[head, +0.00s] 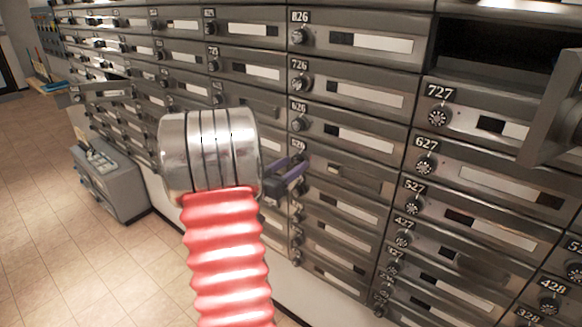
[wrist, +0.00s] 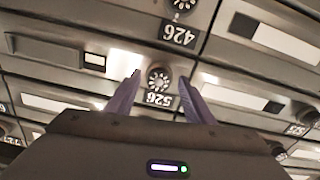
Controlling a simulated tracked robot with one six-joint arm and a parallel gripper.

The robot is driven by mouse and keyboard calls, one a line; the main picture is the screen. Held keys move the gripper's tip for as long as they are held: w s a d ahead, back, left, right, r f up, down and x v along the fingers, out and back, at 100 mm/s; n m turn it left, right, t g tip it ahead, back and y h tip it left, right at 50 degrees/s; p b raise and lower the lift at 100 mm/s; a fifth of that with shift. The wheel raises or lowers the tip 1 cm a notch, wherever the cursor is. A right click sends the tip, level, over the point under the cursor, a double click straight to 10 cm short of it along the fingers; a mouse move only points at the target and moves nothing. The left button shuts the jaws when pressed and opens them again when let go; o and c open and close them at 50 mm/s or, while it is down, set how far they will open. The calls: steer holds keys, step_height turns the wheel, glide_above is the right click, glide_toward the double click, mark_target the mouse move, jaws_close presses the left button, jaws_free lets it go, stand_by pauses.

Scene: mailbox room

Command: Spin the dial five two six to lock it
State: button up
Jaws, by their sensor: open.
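In the head view my gripper (head: 288,176) is at the left end of the closed 526 door (head: 350,178), below the 626 door. There the dial is hidden behind the gripper, and my arm covers part of the boxes to the left.
Box 626 (head: 300,108) is directly above and dial 426 (wrist: 183,5) is the neighbour in the wrist view. At the upper right a compartment stands open, its door (head: 555,110) swung outward. A grey cabinet (head: 108,180) stands on the tiled floor at left.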

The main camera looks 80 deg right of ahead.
steer(key=shift+a, duration=0.1)
steer(key=c, duration=1)
steer(key=shift+c, duration=0.2)
steer(key=shift+w+m, duration=0.1)
steer(key=shift+m, duration=0.4)
